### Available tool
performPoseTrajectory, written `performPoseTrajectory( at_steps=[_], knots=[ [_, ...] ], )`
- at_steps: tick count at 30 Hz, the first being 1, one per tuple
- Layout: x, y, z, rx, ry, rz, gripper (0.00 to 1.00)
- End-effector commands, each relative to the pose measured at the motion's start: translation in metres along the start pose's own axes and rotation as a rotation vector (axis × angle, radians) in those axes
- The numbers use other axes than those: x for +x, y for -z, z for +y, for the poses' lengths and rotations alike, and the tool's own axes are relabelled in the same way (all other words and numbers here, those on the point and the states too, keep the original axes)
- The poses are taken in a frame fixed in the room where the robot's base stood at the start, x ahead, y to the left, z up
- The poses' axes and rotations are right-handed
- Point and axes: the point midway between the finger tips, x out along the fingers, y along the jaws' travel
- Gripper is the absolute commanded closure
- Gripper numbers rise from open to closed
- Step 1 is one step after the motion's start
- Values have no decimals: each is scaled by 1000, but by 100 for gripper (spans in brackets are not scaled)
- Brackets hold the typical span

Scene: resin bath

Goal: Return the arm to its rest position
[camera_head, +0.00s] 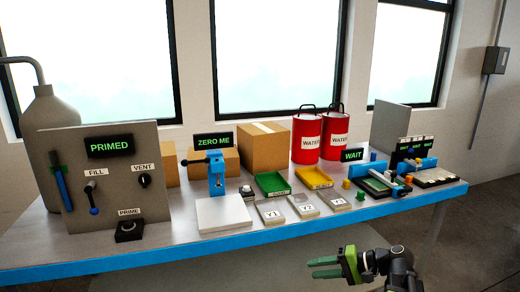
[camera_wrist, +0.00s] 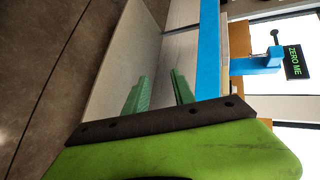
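My gripper (camera_head: 326,267) is at the lower right of the head view, in front of the bench's blue front edge and apart from the things on the bench. Its two green fingers also show in the wrist view (camera_wrist: 160,90), spread apart with nothing between them. The wrist view is turned on its side, with the bench edge and the "ZERO ME" display beyond the fingers. My arm comes in from the lower right of the head view.
The bench (camera_head: 150,254) holds a "PRIMED" panel (camera_head: 105,170), a white scale plate (camera_head: 223,214), a green tray (camera_head: 272,184), a yellow tray (camera_head: 314,177), red water cans (camera_head: 306,138) and blue clamp fixtures (camera_head: 378,168). Open floor (camera_head: 480,235) lies at the right.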

Motion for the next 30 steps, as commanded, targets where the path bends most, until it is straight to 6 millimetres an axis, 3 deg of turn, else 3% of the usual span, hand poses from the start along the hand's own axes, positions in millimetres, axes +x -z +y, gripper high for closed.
performPoseTrajectory(
  at_steps=[1,3,6,11,14,20,30],
  knots=[
    [37,-19,0,-33,-75,-66,69],
    [75,-40,8,-77,-188,-134,69],
    [114,-67,22,-144,-343,-209,69],
    [145,-96,52,-265,-610,-281,69],
    [140,-96,73,-328,-778,-283,69],
    [82,-67,116,-389,-1102,-216,69],
    [34,-67,20,-396,-1125,-209,69]
  ],
)
